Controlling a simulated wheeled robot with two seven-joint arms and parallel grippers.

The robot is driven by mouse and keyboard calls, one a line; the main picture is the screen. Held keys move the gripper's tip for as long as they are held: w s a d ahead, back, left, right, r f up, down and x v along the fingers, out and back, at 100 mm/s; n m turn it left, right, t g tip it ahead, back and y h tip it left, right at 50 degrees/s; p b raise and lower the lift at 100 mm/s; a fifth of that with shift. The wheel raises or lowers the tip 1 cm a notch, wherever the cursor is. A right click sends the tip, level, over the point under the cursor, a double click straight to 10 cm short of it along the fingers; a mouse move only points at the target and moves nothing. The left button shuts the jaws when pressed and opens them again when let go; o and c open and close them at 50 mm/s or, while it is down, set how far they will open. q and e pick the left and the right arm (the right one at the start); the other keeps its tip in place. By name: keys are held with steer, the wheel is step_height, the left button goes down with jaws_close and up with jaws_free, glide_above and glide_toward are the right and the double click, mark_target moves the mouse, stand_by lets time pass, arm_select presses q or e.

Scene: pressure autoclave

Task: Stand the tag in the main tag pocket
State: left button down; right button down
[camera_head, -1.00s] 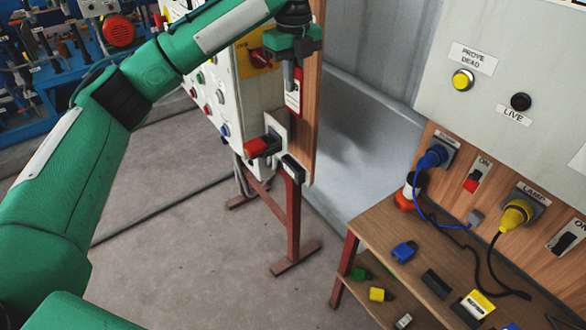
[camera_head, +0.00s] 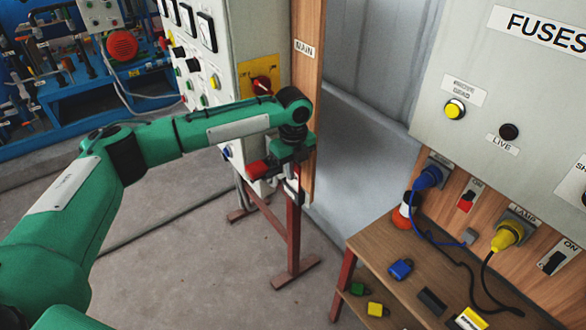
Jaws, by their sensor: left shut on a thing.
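My left gripper (camera_head: 291,168) points down in front of the wooden board with the MAIN label (camera_head: 304,47). It is shut on the tag (camera_head: 292,184), of which only a small pale part shows below the fingers. The tag is upright at the dark main tag pocket (camera_head: 298,196), low on the board. The gripper hides most of the tag and the pocket mouth, so I cannot tell how deep the tag is in. My right gripper is not in view.
A red plug-like part (camera_head: 257,170) sticks out just left of the gripper. A red rotary switch (camera_head: 262,86) is above the forearm. At right, a wooden bench (camera_head: 385,250) holds coloured padlocks and cables below the fuse panel (camera_head: 440,60). The floor between is clear.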

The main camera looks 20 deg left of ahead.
arm_select(q)
steer(key=shift+f, duration=0.45)
steer(key=c, duration=1.6)
jaws_free()
steer(key=shift+f, duration=0.1)
steer(key=shift+o, duration=0.2)
steer(key=shift+r, duration=0.45)
step_height(320, 180, up, 10)
steer(key=b, duration=0.4)
steer(key=shift+r, duration=0.7)
